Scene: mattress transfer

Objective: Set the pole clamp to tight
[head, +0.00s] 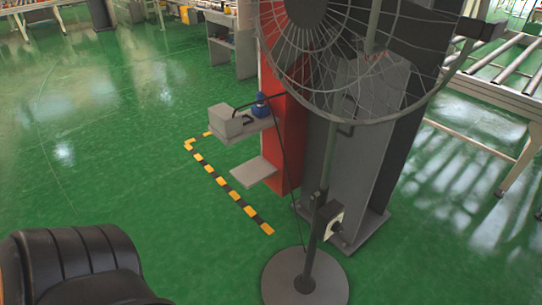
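A pedestal fan stands on the floor in the middle right, with a dark pole (314,250) rising from a round grey base (285,280). A dark collar (319,197) sits on the pole, just above a small box with a black knob (336,227). The collar looks like the pole clamp, but I cannot tell whether it is tight or loose. The wire fan cage (300,75) is at the top and is cut off by the frame. Neither of my grippers is in view.
A grey and red column (284,140) stands close behind the fan, with small shelves on its left. Yellow-black floor tape (222,182) runs beside it. A roller conveyor (500,85) is at the right. A black ribbed shape (75,265) fills the lower left corner. Green floor between is clear.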

